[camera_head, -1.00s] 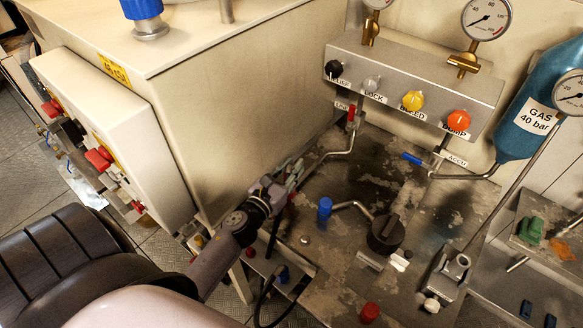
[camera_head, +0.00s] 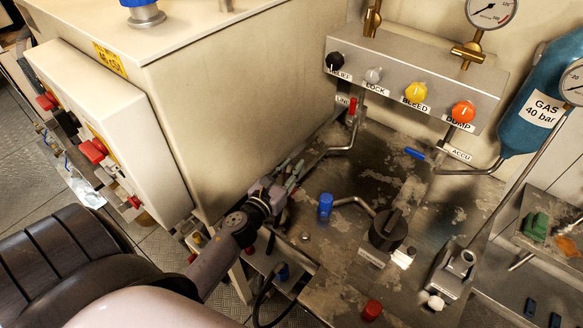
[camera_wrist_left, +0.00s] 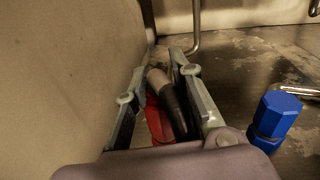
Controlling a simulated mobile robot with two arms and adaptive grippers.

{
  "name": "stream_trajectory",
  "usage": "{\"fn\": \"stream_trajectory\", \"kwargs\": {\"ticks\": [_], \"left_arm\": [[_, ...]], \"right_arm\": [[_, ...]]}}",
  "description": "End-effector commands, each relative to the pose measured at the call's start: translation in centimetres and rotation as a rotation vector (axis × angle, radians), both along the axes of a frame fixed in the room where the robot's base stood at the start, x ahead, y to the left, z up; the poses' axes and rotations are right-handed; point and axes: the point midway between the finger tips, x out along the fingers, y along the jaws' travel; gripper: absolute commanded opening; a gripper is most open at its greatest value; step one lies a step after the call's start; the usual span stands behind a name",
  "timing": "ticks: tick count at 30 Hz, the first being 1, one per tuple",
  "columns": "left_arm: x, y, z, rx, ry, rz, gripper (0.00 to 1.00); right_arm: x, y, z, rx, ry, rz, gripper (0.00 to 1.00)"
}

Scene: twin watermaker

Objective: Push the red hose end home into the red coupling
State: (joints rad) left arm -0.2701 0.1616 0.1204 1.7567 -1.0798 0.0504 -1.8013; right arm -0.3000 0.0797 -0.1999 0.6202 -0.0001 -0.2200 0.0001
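My left gripper (camera_head: 291,176) reaches over the left part of the steel deck, close to the beige cabinet wall. In the left wrist view its two fingers (camera_wrist_left: 158,66) stand apart. A red part (camera_wrist_left: 158,119) and a dark cylinder with a pale tip (camera_wrist_left: 166,95) lie between them. The red part is nearer the left finger, the cylinder nearer the right one. I cannot tell which of these is hose end and which is coupling, or whether the fingers grip them. The gripper hides them in the head view. My right gripper is not in view.
A blue fitting (camera_head: 325,206) stands on the deck (camera_head: 335,268) just right of the gripper and also shows in the left wrist view (camera_wrist_left: 275,117). A black knob (camera_head: 387,232) and red cap (camera_head: 371,309) are farther right. The cabinet wall (camera_head: 225,110) bounds the left.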

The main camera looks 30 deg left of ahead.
Motion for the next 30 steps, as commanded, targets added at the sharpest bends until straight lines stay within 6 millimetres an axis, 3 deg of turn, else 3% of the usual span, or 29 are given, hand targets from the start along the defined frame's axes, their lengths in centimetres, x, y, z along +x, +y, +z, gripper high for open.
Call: {"fn": "stream_trajectory", "kwargs": {"ticks": [8,19,23,30], "left_arm": [[0.0,0.0,0.1,0.0,-0.002,0.0,0.42],[-0.4,0.0,0.1,-0.001,-0.001,0.001,0.43],[-2.2,-0.1,0.1,-0.002,0.001,0.001,0.43],[-7.4,-0.3,0.4,-0.004,0.001,0.004,0.43]], "right_arm": [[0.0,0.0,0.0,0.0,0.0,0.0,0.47],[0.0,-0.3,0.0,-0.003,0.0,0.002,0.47],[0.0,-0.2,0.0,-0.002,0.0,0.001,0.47],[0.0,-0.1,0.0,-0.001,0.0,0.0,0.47]]}}
